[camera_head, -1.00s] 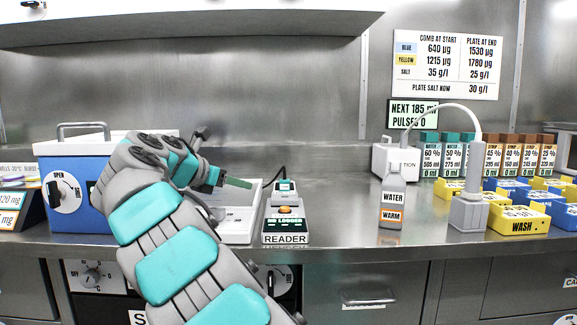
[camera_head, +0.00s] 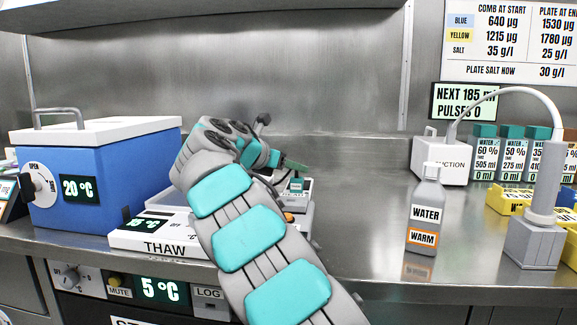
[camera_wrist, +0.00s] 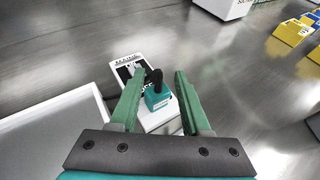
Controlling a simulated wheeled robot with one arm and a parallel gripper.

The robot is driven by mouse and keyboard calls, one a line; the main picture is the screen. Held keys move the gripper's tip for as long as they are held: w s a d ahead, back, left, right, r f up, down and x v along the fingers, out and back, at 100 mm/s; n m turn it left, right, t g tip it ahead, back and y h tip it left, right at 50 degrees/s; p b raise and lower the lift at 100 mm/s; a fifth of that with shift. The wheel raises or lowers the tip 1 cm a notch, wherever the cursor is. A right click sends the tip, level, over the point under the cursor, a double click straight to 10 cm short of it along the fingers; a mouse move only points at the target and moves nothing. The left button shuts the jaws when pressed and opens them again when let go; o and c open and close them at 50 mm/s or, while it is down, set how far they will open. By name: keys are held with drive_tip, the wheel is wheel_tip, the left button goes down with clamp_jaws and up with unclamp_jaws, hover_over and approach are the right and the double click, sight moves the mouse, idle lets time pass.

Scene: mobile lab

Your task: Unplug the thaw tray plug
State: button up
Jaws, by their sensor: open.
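The white thaw tray (camera_head: 160,243), labelled THAW, sits on the counter left of my arm, which hides part of it. A pale tray (camera_wrist: 58,112) at the left of the wrist view looks like the same tray. My gripper (camera_wrist: 159,73) is open and empty, fingers pointing ahead. Between its fingers in the wrist view is a teal block (camera_wrist: 157,99) with a black upright piece, at a white device; I cannot tell whether it is the plug. In the head view my gripper (camera_head: 296,166) is over the counter, right of the tray.
A blue box (camera_head: 110,180) with a white lid stands left. A WATER bottle (camera_head: 425,215), a white suction unit (camera_head: 438,160) and a grey stand (camera_head: 540,205) with a hose are right. Yellow blocks (camera_wrist: 289,31) show in the wrist view. The counter between arm and bottle is clear.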

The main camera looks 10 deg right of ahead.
drive_tip(key=x, duration=0.4)
drive_tip(key=shift+w+d+f, duration=0.25)
drive_tip(key=shift+c, duration=0.4)
clamp_jaws()
drive_tip(key=shift+s+r+p, duration=0.1)
drive_tip(key=shift+r+p, duration=2)
drive_tip(key=shift+p, duration=0.9)
